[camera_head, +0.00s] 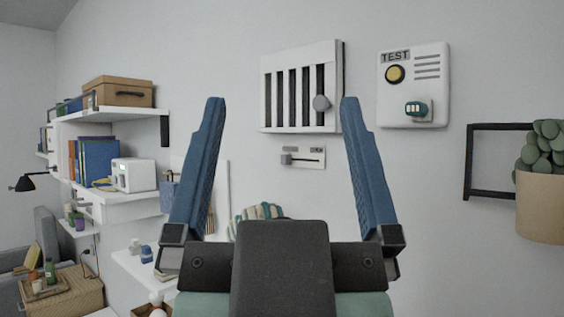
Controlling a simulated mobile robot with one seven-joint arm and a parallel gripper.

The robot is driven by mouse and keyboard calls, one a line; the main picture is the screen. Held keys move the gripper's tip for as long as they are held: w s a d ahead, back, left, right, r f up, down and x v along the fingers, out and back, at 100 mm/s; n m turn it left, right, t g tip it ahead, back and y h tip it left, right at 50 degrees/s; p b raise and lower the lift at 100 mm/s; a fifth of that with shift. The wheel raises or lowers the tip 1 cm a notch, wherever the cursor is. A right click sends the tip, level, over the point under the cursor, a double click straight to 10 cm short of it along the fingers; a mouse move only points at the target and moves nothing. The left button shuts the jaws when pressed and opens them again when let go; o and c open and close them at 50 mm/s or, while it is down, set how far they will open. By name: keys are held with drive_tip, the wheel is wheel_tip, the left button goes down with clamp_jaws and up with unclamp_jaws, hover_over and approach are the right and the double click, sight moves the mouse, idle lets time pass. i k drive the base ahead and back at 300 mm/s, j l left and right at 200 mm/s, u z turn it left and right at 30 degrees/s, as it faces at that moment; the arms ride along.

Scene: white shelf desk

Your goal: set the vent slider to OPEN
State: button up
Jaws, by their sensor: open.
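A white vent with dark vertical slots (283,62) is mounted on the wall straight ahead. A grey slider handle (286,159) is at the left end of that slot. My gripper (283,100) is open and empty, its blue fingers pointing up on either side of the vent in the view. It appears to be in front of the wall, apart from vent and plate.
A white box labelled TEST (428,92) with a yellow button hangs right of the vent. A dark wall bracket (469,163) and a potted plant (540,205) are farther right. Loaded white shelves (140,114) stand at left. A striped object (260,212) shows behind my gripper.

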sight(287, 160)
drive_tip(key=i+j+z, duration=0.1)
drive_tip(key=i, duration=0.45)
drive_tip(key=i+j+z, duration=0.1)
drive_tip(key=i+j, duration=0.25)
drive_tip(key=i, duration=0.15)
